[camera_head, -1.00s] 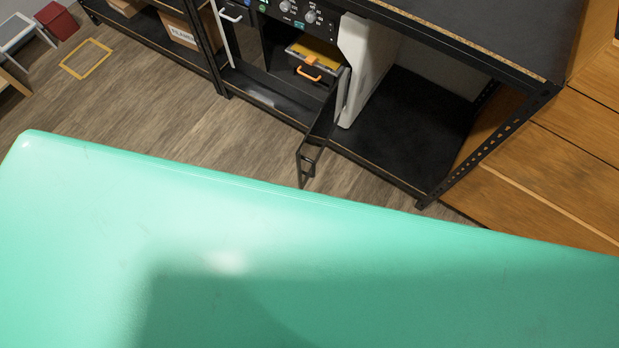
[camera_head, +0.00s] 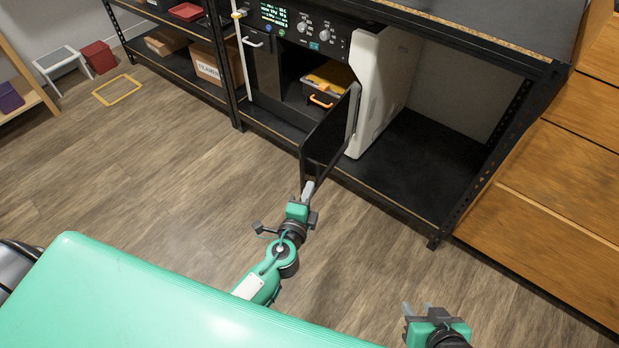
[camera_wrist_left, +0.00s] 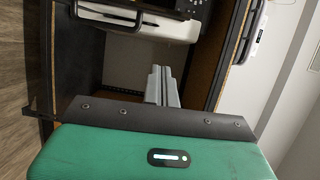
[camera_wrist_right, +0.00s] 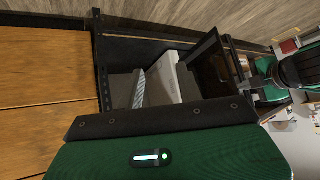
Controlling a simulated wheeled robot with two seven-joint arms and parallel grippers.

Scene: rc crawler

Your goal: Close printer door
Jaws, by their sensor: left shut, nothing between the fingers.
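The printer (camera_head: 385,85) stands on the lower shelf, with a dark front, knobs, a lit display and a white side. Its dark door (camera_head: 328,135) is swung open, sticking out toward me. The open inside shows a yellow-topped part with an orange handle (camera_head: 322,100). My left gripper (camera_head: 308,188) is shut and empty, its fingertips at the door's lower outer corner; I cannot tell whether they touch. Its fingers also show in the left wrist view (camera_wrist_left: 162,85). My right gripper (camera_head: 417,307) hangs over the floor in front of the shelf, apart from the door; its finger gap is unclear.
The black shelf (camera_head: 400,200) has a bare bay right of the printer. A wooden cabinet (camera_head: 545,185) stands at the right. Boxes (camera_head: 205,65) sit on the left shelf.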

